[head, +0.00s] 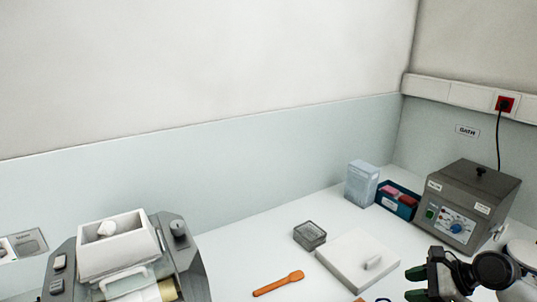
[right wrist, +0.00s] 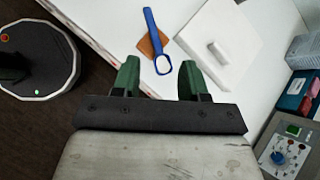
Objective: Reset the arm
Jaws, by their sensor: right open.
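My right gripper (head: 411,284) shows in the head view at the lower right, by the bench's front part. Its green-tipped fingers are apart. In the right wrist view the gripper (right wrist: 159,70) is open, with nothing between the fingers. It points toward the bench edge, where a blue tool with a looped end (right wrist: 160,45) lies over a brown piece (right wrist: 150,50). My left gripper is in neither view.
A white slab with a knob (head: 345,262) lies left of my right gripper. Behind are a grey bath unit (head: 440,200), a blue tray (head: 393,207) and a pale box (head: 361,184). Further left are a small grey box (head: 309,235), an orange spatula (head: 278,284) and a mill (head: 189,262).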

